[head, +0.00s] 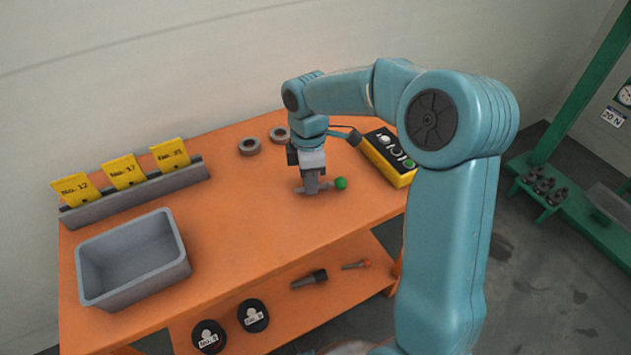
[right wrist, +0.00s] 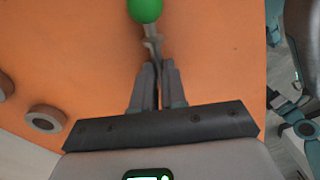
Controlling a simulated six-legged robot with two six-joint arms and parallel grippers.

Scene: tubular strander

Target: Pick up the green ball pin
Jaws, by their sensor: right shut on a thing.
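The green ball pin (head: 340,184) has a round green head and a thin grey shank. It is at the orange table's right part in the head view. My right gripper (head: 312,188) points down at the table and is shut on the pin's shank, with the green head sticking out to the right. In the right wrist view the fingers (right wrist: 158,75) close around the grey shank, and the green head of the pin (right wrist: 145,8) is at the top edge, partly cut off. I cannot tell whether the pin touches the table. My left gripper is not in view.
On the orange table (head: 240,230) are a grey bin (head: 183,262), a rack with yellow numbered cards (head: 124,172), two grey rings (head: 249,147) and a yellow-and-black box (head: 388,157). A lower shelf holds black-capped items and tools. The table's middle is clear.

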